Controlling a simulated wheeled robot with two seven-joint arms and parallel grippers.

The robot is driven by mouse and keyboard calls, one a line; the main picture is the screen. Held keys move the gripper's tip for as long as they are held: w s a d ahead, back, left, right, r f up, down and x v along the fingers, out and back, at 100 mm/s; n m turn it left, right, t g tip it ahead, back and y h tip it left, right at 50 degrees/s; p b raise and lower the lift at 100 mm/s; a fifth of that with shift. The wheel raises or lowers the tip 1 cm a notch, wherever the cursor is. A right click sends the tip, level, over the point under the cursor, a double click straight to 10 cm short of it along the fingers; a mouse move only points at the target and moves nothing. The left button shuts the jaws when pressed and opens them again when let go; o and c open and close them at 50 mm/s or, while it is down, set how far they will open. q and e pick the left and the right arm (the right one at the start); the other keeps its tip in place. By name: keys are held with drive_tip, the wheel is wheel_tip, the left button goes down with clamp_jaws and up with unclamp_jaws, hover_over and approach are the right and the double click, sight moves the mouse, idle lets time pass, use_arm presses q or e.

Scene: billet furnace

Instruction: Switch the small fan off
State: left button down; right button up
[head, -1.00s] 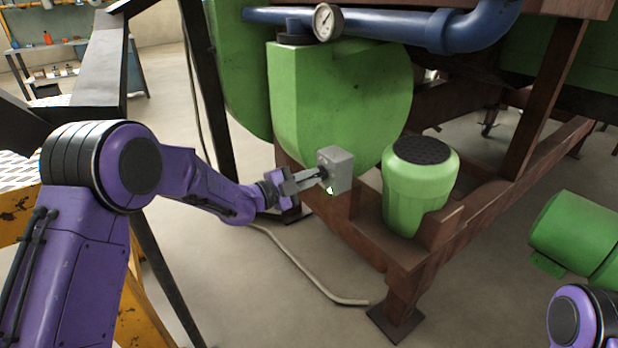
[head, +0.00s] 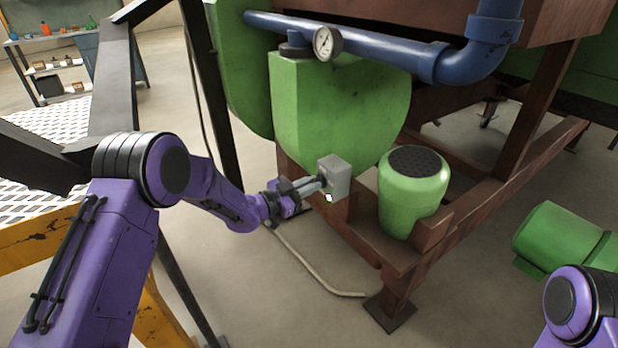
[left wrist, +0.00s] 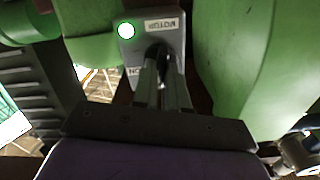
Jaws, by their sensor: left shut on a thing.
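A grey switch box (head: 337,175) is mounted on the brown frame beside the big green housing. Its lit green lamp (head: 328,197) shows low on its face. In the left wrist view the box (left wrist: 150,24) appears upside down, with the green lamp (left wrist: 126,30), a MOTOR label and an ON label. My left gripper (head: 318,183) is at the front of the box. It also shows in the left wrist view (left wrist: 162,75), its fingers shut on the dark switch handle (left wrist: 157,52), which they mostly hide. The small green fan (head: 408,205) with a black top grille stands right of the box. My right gripper is out of view.
A blue pipe (head: 380,52) with a round gauge (head: 327,43) runs above. The brown frame (head: 400,262) stands below and right. A pale hose (head: 310,268) lies on the floor. A green cylinder (head: 562,236) is at the right.

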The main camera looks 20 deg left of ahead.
use_arm(q)
drive_tip(key=shift+n+p, duration=1)
drive_tip(key=shift+n, duration=0.5)
drive_tip(key=c, duration=1.2)
unclamp_jaws()
drive_tip(key=shift+o, duration=0.2)
drive_tip(key=p+v, duration=0.1)
drive_tip(key=v, duration=0.9)
drive_tip(key=shift+a, duration=0.2)
